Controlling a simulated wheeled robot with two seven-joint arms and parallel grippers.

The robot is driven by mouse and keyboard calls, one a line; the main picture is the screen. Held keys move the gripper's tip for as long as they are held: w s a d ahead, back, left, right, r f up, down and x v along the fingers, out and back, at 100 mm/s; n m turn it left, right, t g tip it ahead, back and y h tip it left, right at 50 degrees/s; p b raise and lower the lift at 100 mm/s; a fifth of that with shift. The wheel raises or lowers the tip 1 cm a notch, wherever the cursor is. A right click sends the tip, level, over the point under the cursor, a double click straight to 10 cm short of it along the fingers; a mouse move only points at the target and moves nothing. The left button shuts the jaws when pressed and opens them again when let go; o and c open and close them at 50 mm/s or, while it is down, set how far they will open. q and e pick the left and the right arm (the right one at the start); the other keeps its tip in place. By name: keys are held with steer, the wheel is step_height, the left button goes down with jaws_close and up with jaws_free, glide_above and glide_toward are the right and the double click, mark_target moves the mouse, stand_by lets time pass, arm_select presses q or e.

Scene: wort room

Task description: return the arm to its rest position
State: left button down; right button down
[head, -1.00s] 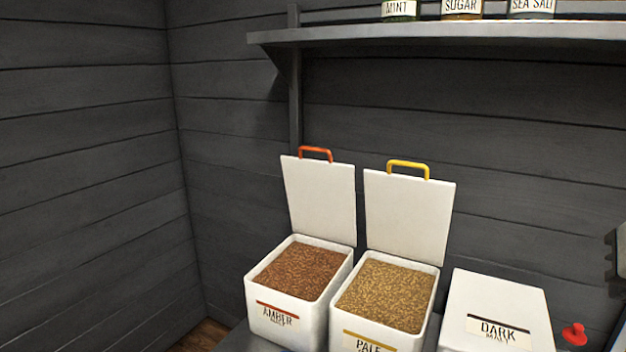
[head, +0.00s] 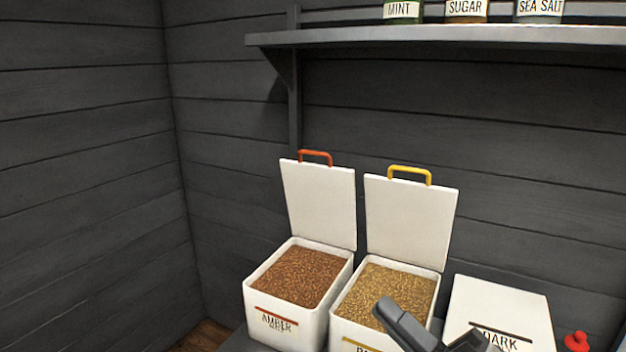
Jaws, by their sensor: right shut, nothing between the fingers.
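My right gripper (head: 391,313) comes in at the bottom edge, dark grey, its fingers shut with nothing between them. It shows in front of the pale malt bin (head: 343,318) and hides part of its front and grain; I cannot tell whether it touches the bin. Part of my right arm covers the lower left of the dark malt bin. My left gripper is out of view.
The amber malt bin (head: 257,325) and the pale bin stand open, lids upright, full of grain. The dark malt bin (head: 500,300) is closed. A red knob (head: 576,342) is at right. A shelf (head: 430,35) with labelled jars hangs above.

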steer(key=s+d+f+m+g+h, duration=0.1)
steer(key=f+m+h, duration=0.3)
steer(key=f+m, duration=0.4)
steer(key=s+d+f+m+g+h, duration=0.2)
steer(key=s+f+m+h, duration=0.2)
steer(key=f+m, duration=0.5)
steer(key=s+d+f+m+g+h, duration=0.1)
steer(key=s+f+m+g+h, duration=0.1)
steer(key=f+m+h, duration=0.3)
step_height(320, 180, down, 7)
steer(key=s+m, duration=0.1)
steer(key=m, duration=0.3)
steer(key=shift+s+d+p, duration=0.25)
steer(key=shift+p, duration=0.05)
